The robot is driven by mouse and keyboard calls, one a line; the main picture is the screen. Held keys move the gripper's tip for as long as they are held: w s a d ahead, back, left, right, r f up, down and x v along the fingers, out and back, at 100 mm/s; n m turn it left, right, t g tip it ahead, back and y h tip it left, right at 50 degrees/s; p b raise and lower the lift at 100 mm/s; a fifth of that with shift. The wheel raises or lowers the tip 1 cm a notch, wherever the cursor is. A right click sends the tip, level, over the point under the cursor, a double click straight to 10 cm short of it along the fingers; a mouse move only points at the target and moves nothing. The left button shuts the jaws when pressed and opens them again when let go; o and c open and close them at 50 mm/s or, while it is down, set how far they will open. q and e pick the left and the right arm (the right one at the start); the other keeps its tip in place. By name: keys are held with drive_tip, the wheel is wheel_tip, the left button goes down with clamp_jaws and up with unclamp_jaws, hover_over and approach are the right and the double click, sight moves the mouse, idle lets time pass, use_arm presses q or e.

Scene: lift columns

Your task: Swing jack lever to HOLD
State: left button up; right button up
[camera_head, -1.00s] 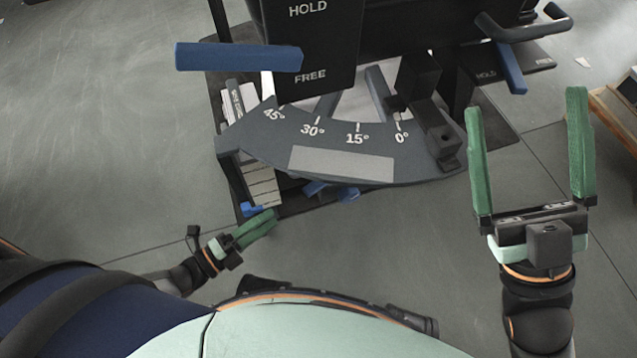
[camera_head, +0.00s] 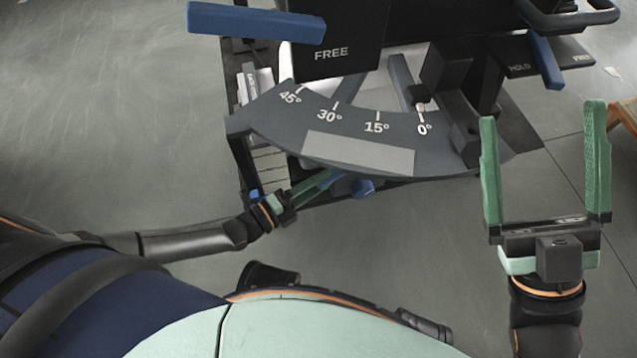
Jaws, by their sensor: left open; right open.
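A blue lever (camera_head: 256,22) sticks out to the left beside a dark plate (camera_head: 335,52) marked FREE, at the top left. A second blue lever (camera_head: 546,62) hangs beside a flat plate (camera_head: 575,55) marked HOLD and FREE, at the upper right. Blue parts (camera_head: 350,186) show under the angle scale; which of these is the jack lever I cannot tell. My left gripper (camera_head: 322,180) is open, its green fingers under the scale's front edge, close to the blue parts; contact is unclear. My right gripper (camera_head: 541,112) is open and empty, below the second lever.
The grey angle scale (camera_head: 270,125), marked 0° to 45°, juts out toward me between my grippers. A black handle bar (camera_head: 575,20) is at the top right. A wooden item (camera_head: 622,120) stands at the right edge. The floor at left is clear.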

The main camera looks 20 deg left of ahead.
use_arm(q)
clamp_jaws()
idle(0.4)
idle(1.1)
